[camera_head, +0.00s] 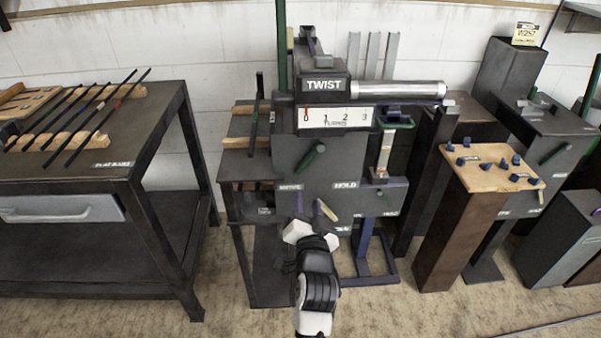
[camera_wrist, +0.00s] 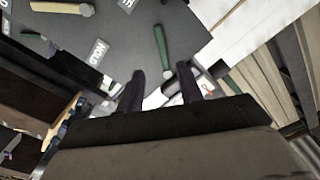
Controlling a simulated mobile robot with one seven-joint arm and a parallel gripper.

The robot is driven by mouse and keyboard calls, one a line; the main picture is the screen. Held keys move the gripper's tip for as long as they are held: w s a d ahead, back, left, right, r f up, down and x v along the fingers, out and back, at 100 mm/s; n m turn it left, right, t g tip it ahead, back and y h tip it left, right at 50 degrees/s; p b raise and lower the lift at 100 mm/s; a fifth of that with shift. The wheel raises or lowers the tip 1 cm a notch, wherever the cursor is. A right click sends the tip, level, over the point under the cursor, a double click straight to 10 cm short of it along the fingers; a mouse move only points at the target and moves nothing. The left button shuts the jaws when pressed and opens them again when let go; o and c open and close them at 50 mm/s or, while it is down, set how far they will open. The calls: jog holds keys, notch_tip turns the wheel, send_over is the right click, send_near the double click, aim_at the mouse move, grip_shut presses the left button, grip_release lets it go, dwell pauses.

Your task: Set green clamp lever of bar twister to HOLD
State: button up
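The bar twister (camera_head: 335,165) is a dark grey machine with a TWIST sign and a scale reading 0 to 3. Its short green clamp lever (camera_head: 314,158) sits on the front face, tilted with its upper end to the right. The HOLD label (camera_head: 345,185) is below and right of it; a second, unclear label (camera_head: 290,187) is below left. The lever (camera_wrist: 162,47) and HOLD label (camera_wrist: 98,52) also show in the wrist view. My gripper (camera_head: 308,206) is open and empty below the lever. In the wrist view its dark fingers (camera_wrist: 160,88) are apart, with the lever beyond them.
A cream-handled lever (camera_head: 329,211) is low on the machine, close right of my gripper. A dark bench (camera_head: 80,170) with rods on wooden racks stands left. A wooden-topped pedestal (camera_head: 490,178) with blue pieces stands right. A silver cylinder (camera_head: 400,89) juts right from the machine's top.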

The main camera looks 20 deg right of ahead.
aim_at(304, 167)
jog(key=p+x, duration=0.2)
jog(key=x, duration=1.1)
grip_shut()
